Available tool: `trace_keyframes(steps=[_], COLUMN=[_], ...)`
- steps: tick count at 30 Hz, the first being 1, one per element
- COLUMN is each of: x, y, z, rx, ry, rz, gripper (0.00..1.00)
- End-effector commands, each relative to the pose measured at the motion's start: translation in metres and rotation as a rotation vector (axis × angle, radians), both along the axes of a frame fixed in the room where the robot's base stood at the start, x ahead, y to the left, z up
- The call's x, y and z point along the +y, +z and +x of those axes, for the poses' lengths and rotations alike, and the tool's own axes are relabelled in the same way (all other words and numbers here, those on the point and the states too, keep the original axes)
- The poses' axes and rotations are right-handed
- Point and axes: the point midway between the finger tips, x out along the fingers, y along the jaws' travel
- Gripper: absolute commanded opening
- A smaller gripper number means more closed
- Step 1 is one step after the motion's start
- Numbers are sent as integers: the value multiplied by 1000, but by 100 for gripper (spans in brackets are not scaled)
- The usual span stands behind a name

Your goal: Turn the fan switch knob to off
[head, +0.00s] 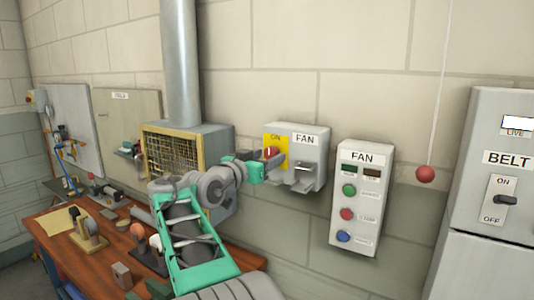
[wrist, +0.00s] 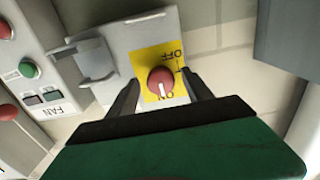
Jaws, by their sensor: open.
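The fan switch box (head: 311,162) is a grey-white wall box labelled FAN with a yellow plate (head: 281,143) marked ON. Its red round knob (head: 271,153) shows partly behind my gripper in the head view. In the wrist view the knob (wrist: 161,82) is whole, and its white pointer line points to the ON mark, away from OFF. My gripper (wrist: 161,83) is open, with one dark finger on each side of the knob. Gaps show between fingers and knob in the picture; their depth relative to the knob is unclear.
A metal hasp-like bracket (head: 304,173) juts from the same box, right of the knob. A second FAN panel (head: 361,198) with coloured buttons is right of it. A red ball (head: 425,174) hangs on a cord. The BELT cabinet (head: 498,190) stands far right; a workbench (head: 113,256) with tools is left.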

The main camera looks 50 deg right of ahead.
Motion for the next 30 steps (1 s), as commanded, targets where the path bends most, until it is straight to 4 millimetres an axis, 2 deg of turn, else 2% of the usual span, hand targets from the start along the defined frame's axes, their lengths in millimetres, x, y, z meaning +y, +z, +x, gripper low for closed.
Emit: trace_keyframes(steps=[8, 30], x=[-3, -3], y=[-1, -1], z=[1, 0], rx=[-1, 0], ry=[1, 1], rz=[1, 2], gripper=[59, 0])
